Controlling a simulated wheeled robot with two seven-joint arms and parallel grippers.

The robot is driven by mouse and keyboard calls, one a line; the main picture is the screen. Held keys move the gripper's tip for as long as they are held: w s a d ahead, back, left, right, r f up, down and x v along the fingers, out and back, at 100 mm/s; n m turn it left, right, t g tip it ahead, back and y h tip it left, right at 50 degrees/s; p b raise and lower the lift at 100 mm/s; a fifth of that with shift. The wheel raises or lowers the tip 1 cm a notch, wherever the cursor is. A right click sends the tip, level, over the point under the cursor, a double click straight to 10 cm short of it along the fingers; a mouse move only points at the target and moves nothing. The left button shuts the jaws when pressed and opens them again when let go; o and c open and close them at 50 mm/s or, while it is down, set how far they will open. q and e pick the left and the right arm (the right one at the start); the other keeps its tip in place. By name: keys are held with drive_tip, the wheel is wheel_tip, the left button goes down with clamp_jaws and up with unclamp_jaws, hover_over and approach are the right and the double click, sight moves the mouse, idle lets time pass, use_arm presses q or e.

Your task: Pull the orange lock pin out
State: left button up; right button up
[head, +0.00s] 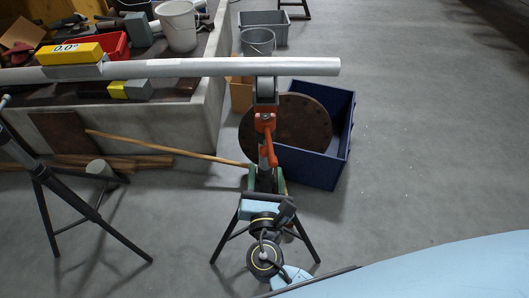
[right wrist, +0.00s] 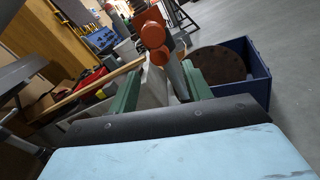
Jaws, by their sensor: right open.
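The orange lock pin (head: 271,152) hangs at the orange collar (head: 265,122) on a pipe stand, just below the stand's roller. In the right wrist view the orange pin's rounded end (right wrist: 153,36) faces me, above and beyond the fingers. My right gripper (head: 266,178) is upright below the pin, its green fingers apart. In the right wrist view the open fingers (right wrist: 163,82) stand on either side of a grey post, and the pin end is past their tips. I see no contact with the pin. My left gripper is not in view.
A long grey pipe (head: 200,68) rests on the stand's roller, with a yellow level (head: 76,53) on it. A blue crate (head: 342,150) with a rusty disc (head: 300,112) stands right behind. A wooden pole (head: 165,147) lies at left. The floor at right is clear.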

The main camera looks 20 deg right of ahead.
sight(265, 155)
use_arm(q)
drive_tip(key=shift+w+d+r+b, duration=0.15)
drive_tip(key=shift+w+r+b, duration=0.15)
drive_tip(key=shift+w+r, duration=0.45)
use_arm(e)
drive_tip(key=x, duration=0.7)
drive_tip(key=shift+w+f, duration=0.1)
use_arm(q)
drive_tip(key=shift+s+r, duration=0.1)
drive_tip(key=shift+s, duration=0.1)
use_arm(e)
clamp_jaws()
